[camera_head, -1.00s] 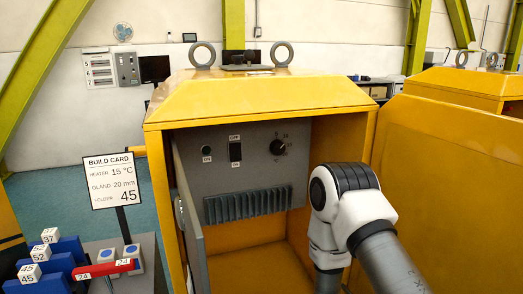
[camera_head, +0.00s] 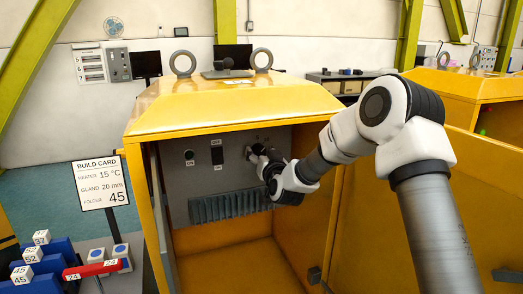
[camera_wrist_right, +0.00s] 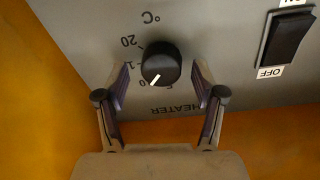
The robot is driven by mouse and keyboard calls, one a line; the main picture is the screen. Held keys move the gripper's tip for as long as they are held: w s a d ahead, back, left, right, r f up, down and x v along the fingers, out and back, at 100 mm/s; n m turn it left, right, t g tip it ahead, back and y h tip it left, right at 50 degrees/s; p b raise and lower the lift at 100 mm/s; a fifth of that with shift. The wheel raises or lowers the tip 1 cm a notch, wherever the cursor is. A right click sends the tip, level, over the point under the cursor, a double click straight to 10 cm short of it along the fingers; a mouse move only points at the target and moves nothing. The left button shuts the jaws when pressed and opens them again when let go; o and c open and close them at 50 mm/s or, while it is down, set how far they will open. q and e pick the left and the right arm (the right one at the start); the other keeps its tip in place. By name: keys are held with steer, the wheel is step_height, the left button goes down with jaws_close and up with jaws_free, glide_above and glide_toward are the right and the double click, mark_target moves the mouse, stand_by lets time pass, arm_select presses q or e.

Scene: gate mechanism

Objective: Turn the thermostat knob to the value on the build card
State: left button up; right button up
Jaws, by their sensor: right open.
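The thermostat knob (camera_wrist_right: 161,63) is black and round with a white pointer line, on the grey heater panel (camera_wrist_right: 235,85). In the right wrist view the panel is upside down, and the pointer aims down and left, near a partly hidden scale mark. My right gripper (camera_wrist_right: 160,82) is open, with one finger on each side of the knob and visible gaps. In the head view my right gripper (camera_head: 256,153) is at the panel's upper right and hides the knob. The build card (camera_head: 101,183) reads heater 15 °C, gland 20 mm, folder 45. My left gripper is not in view.
The yellow cabinet (camera_head: 240,98) surrounds the panel, its right wall close to my right arm. A rocker switch (camera_head: 217,155) and a round button (camera_head: 189,155) sit left of the knob. A finned block (camera_head: 230,204) lies below.

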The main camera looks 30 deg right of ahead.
steer(key=shift+w, duration=0.15)
steer(key=shift+a+f, duration=0.1)
steer(key=shift+c, duration=1)
steer(key=c, duration=1)
steer(key=shift+o, duration=0.2)
